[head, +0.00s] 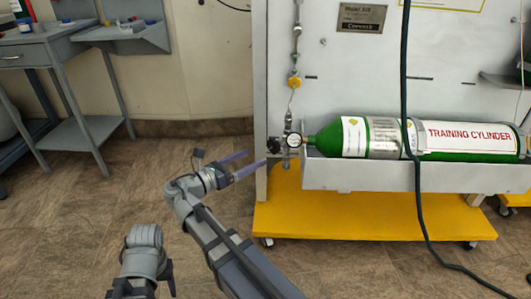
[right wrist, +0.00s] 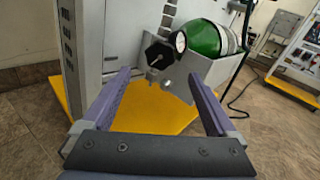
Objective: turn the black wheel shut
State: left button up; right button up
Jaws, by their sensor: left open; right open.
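The black wheel (head: 273,146) is on the valve at the left end of the green training cylinder (head: 325,140), beside a round white gauge (head: 294,140). In the right wrist view the wheel (right wrist: 158,52) shows as a dark, many-sided knob, with the gauge (right wrist: 180,41) at its right. My right gripper (head: 256,158) is open and empty, its purple fingers pointing at the wheel. In the right wrist view the wheel lies just beyond the fingertips (right wrist: 159,76), centred between them, apparently not touched. My left arm shows at the bottom left, but its fingers are out of view.
The cylinder lies in a grey trough (head: 400,177) on a panel stand with a yellow base (head: 360,218). A black hose (head: 405,80) hangs in front of the cylinder. A grey workbench (head: 75,135) stands at the left. The floor between is clear.

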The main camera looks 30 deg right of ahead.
aim_at(272, 148)
jog(key=d, duration=0.3)
jog(key=w+d, duration=0.1)
jog(key=d, duration=0.3)
jog(key=shift+w, duration=0.2)
jog(key=shift+c, duration=0.3)
jog(key=c, duration=1.3)
